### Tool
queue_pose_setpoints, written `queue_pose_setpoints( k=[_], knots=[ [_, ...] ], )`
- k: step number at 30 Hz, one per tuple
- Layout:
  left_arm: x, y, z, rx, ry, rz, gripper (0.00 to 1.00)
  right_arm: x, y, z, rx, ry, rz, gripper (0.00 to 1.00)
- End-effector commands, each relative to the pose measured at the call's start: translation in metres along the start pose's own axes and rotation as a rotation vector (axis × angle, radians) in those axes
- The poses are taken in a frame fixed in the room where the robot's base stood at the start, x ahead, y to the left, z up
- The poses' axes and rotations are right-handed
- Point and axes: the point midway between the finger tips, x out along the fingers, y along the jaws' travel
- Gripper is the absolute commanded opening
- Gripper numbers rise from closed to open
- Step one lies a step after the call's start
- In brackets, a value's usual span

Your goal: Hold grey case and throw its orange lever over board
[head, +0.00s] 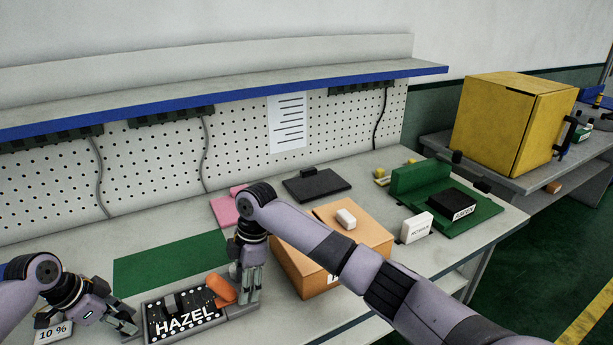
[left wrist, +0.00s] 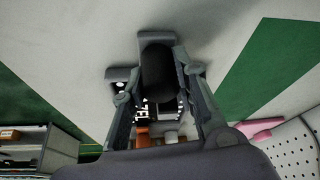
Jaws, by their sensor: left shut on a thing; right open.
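The grey case (head: 240,313) lies on the bench at the front, with a dark board marked HAZEL (head: 185,318) in it. Its orange lever (head: 222,288) stands tilted at the case's right end; orange also shows small in the left wrist view (left wrist: 143,136). My left gripper (head: 132,327) is shut on the case's left end. In the left wrist view a dark rounded part (left wrist: 158,75) sits between its fingers; the contact is partly hidden. My right gripper (head: 246,298) points down, open, just right of the lever; I cannot tell whether it touches it.
An orange-brown box (head: 305,280) with a white block on top stands right of my right gripper. A green mat (head: 170,262) lies behind the case. A "10 %" sign (head: 52,333) is under my left arm. A white block (head: 416,228) and green fixture (head: 480,220) are further right.

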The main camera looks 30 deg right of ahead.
Motion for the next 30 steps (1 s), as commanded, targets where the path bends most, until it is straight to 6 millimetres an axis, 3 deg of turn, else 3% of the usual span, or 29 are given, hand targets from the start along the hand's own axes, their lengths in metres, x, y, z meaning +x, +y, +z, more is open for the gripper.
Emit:
queue_pose_setpoints(
  k=[3,20,30],
  knots=[
    [0.001,0.0,0.001,-0.001,-0.002,0.001,0.0,0.002,0.0,0.009,0.005,0.183,0.003,0.47],
    [0.001,0.0,0.002,-0.002,-0.003,0.002,0.0,-0.113,0.001,0.025,-0.001,0.161,0.003,0.47],
    [0.001,0.0,0.002,-0.002,-0.003,0.002,0.0,-0.108,0.057,0.054,0.141,0.259,0.325,0.47]
  ],
)
